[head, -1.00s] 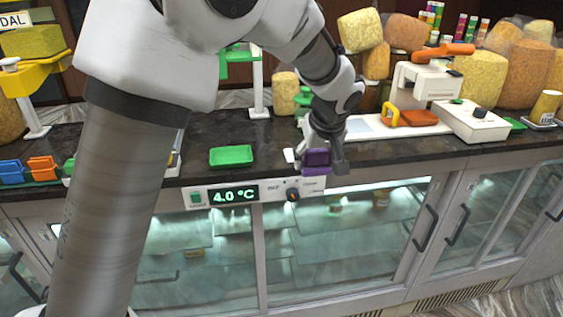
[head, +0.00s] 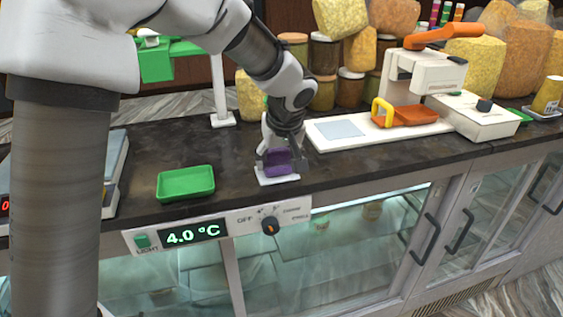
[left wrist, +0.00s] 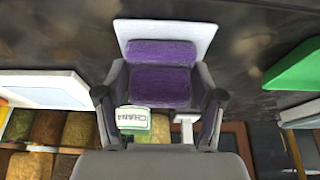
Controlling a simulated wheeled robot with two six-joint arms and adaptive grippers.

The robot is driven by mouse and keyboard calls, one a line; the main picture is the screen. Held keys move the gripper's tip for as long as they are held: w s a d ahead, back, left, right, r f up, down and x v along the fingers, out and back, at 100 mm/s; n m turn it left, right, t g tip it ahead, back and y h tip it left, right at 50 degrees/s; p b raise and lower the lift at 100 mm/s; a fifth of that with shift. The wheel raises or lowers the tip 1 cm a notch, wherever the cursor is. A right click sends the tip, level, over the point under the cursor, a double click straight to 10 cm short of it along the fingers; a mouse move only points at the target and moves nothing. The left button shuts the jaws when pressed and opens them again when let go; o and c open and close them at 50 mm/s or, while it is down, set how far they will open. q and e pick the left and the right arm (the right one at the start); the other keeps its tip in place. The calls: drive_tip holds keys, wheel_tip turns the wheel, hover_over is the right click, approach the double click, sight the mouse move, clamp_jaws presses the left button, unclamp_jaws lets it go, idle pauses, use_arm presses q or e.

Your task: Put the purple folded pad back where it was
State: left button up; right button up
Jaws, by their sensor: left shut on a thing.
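The purple folded pad (head: 272,162) is between the fingers of my left gripper (head: 279,158), which is shut on it. It also shows in the left wrist view (left wrist: 162,82), one finger on each side of it. A small flat white plate (head: 278,180) lies on the dark counter near its front edge, directly below or under the pad. The plate shows behind the pad in the left wrist view (left wrist: 203,32). I cannot tell whether the pad touches the plate. My right gripper is not in view.
A green tray (head: 186,183) lies left of the gripper on the counter (head: 225,146). A white board (head: 335,133) with an orange-handled press (head: 425,75) stands to the right. Several jars and sacks line the back. A scale (head: 117,160) is at the left.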

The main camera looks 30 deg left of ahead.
sight(278, 151)
use_arm(q)
drive_tip(key=shift+s+a, duration=0.1)
drive_tip(key=shift+s, duration=0.1)
drive_tip(key=o, duration=1)
drive_tip(key=shift+w, duration=0.1)
drive_tip(key=shift+r, duration=0.35)
drive_tip(key=b+v, duration=0.1)
drive_tip(key=v, duration=0.6)
drive_tip(key=shift+d+r, duration=0.2)
drive_tip(key=shift+d, duration=0.05)
drive_tip(key=v, duration=0.4)
drive_tip(key=shift+s+p, duration=0.3)
drive_tip(key=shift+p, duration=0.05)
